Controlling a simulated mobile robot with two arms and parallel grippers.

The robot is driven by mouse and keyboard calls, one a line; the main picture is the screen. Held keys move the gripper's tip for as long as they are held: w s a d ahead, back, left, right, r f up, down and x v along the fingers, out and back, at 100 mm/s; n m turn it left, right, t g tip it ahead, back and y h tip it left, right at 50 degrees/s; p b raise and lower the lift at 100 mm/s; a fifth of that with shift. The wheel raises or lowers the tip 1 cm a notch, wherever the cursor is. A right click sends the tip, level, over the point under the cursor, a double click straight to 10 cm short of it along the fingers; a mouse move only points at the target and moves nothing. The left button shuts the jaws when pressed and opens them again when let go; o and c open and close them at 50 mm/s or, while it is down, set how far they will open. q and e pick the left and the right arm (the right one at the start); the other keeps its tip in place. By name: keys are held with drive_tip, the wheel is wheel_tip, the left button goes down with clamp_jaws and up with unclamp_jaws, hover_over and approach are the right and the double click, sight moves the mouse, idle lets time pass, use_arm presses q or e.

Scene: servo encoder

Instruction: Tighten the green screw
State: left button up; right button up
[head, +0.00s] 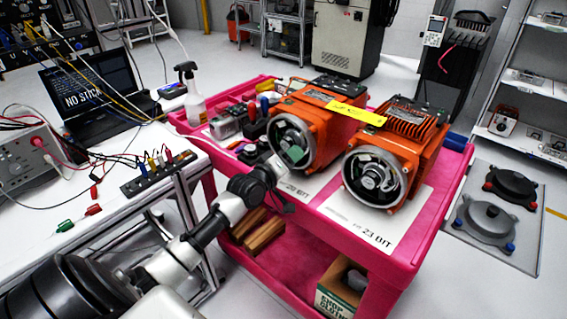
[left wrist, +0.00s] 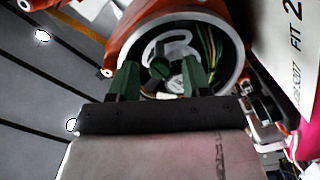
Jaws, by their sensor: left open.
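Two orange servo motors stand on the pink cart; the left motor (head: 318,122) has its round encoder end open toward me. My left gripper (head: 278,164) is at this opening. In the left wrist view, its two green fingers (left wrist: 160,76) are open and reach to the lower rim of the round housing (left wrist: 236,72). A dark green screw head (left wrist: 160,66) shows inside the housing, between and just beyond the fingertips; I cannot tell whether they touch it. Wires and a pale curved part sit around it. My right gripper is not in view.
The right motor (head: 395,155), also open-ended, stands close beside, on a white sheet (head: 400,232). A yellow strip (head: 356,112) lies across the motors. A spray bottle (head: 190,92) and small tools crowd the cart's left side. A white bench (head: 110,210) stands left of my arm.

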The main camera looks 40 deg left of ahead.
use_arm(q)
drive_tip(key=s, duration=1)
drive_tip(key=shift+s+a+b, duration=0.3)
drive_tip(key=shift+a, duration=0.15)
drive_tip(key=s+a+f+m+g+y, duration=0.1)
drive_tip(key=s+f+g, duration=0.1)
drive_tip(key=f, duration=0.8)
drive_tip(key=s+f+g+y, duration=0.1)
drive_tip(key=f+g, duration=0.2)
drive_tip(key=f, duration=0.8)
drive_tip(key=s+d+f+m+g, duration=0.2)
drive_tip(key=s+f, duration=0.3)
drive_tip(key=f, duration=0.3)
drive_tip(key=s+d+f+m+g, duration=0.1)
drive_tip(key=s+f+g, duration=0.1)
drive_tip(key=s+f, duration=0.45)
drive_tip(key=s+d+f+m+g, duration=0.2)
drive_tip(key=s+f, duration=0.4)
drive_tip(key=s, duration=0.3)
drive_tip(key=s+d+f+m+g, duration=0.3)
drive_tip(key=s+d+f+m, duration=0.1)
drive_tip(key=s+d+f, duration=0.3)
drive_tip(key=s+d+f+m+g, duration=0.2)
drive_tip(key=s+f, duration=0.4)
drive_tip(key=s, duration=0.5)
drive_tip(key=shift+d+f+m+g+h, duration=0.25)
drive_tip(key=shift+d+m+g+h, duration=0.2)
drive_tip(key=shift+d, duration=0.7)
